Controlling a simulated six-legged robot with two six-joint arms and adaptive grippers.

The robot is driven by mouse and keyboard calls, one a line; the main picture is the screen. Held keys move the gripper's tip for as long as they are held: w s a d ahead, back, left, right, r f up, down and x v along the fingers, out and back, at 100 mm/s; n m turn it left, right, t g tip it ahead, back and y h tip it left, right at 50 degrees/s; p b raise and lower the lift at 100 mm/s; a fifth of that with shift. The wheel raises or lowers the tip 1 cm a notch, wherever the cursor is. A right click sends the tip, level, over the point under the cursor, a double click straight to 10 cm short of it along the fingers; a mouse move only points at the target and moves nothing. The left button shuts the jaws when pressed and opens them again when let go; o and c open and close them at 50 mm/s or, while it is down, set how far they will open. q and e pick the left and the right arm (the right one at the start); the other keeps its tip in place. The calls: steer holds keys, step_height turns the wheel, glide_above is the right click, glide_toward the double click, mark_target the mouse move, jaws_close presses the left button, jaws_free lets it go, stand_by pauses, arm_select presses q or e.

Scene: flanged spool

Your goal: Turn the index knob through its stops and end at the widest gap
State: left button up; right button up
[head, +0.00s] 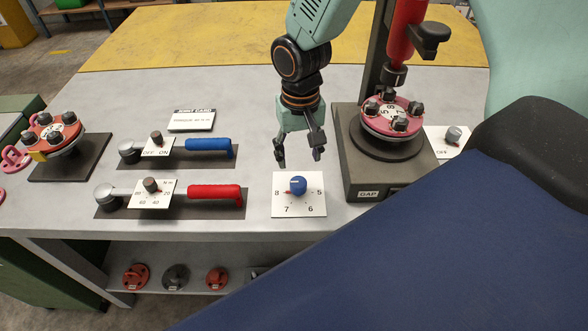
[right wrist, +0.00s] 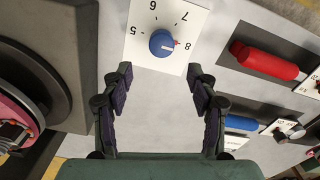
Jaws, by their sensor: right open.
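The index knob (head: 298,185) is blue and sits on a white dial plate (head: 286,208) marked 5, 6, 7 and 8. It also shows in the right wrist view (right wrist: 162,43), where a red pointer mark is on the side facing the 8. My right gripper (head: 300,160) is open and empty, just behind the knob and apart from it. In the right wrist view its fingertips (right wrist: 160,72) are spread, with the knob ahead between their lines. A grey stand labelled GAP (head: 368,194) carries a pink-red numbered flange (head: 388,115). My left gripper is not in view.
Left of the dial lie a red-handled wrench (head: 215,191) and a blue-handled wrench (head: 209,146), each with a small dial. Another red flange (head: 55,132) stands at the far left. A red tool (head: 400,40) stands over the stand. The bench around the dial plate is clear.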

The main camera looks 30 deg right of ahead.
mark_target(299, 182)
steer(key=shift+s+a+f, duration=0.2)
steer(key=shift+a+f, duration=0.05)
steer(key=shift+f, duration=0.25)
steer(key=shift+s+a+f, duration=0.15)
steer(key=shift+a+f, duration=0.1)
steer(key=shift+f, duration=0.25)
steer(key=f, duration=0.2)
steer(key=d+f, duration=0.1)
steer(key=f, duration=0.2)
steer(key=shift+w, duration=0.15)
steer(key=shift+f, duration=0.2)
steer(key=shift+s+a+r, duration=0.15)
steer(key=shift+s+a, duration=0.05)
steer(key=shift+a, duration=0.25)
steer(key=shift+w+d+f, duration=0.15)
steer(key=shift+d+f, duration=0.05)
steer(key=shift+d, duration=0.2)
steer(key=c, duration=0.4)
steer(key=shift+a, duration=0.25)
steer(key=c, duration=0.4)
steer(key=shift+d+r, duration=0.1)
steer(key=c, duration=0.4)
